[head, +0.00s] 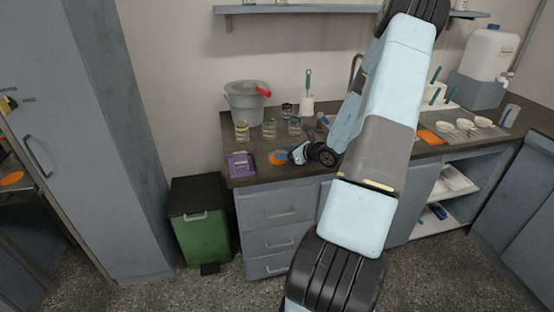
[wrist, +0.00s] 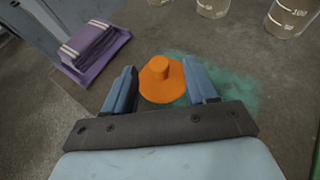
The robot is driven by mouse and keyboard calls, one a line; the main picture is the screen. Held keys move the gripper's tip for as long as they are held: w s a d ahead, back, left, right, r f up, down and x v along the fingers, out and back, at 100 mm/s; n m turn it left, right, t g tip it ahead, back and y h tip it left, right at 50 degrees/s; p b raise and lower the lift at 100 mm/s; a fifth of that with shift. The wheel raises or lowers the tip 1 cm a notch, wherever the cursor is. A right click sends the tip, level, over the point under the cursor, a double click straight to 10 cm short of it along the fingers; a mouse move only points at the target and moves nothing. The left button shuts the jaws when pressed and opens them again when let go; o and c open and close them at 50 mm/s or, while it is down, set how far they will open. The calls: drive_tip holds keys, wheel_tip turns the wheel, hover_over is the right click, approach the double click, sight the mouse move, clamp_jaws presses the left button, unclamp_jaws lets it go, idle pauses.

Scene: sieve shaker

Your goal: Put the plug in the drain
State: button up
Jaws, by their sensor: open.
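In the head view my gripper (head: 294,154) is low over the counter's front left part. No drain can be made out; my arm covers the middle of the counter, where part of a tap (head: 356,65) shows.
A purple folded cloth-like item (wrist: 93,45) lies left of the plug. Glass beakers (wrist: 289,15) stand behind it, and a grey bucket (head: 243,103) stands further back. A teal stain (wrist: 235,90) marks the counter. The counter's front edge is close by.

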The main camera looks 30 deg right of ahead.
drive_tip(key=x, duration=0.4)
drive_tip(key=shift+w+f, duration=0.1)
drive_tip(key=shift+w, duration=0.05)
drive_tip(key=shift+c, duration=0.2)
clamp_jaws()
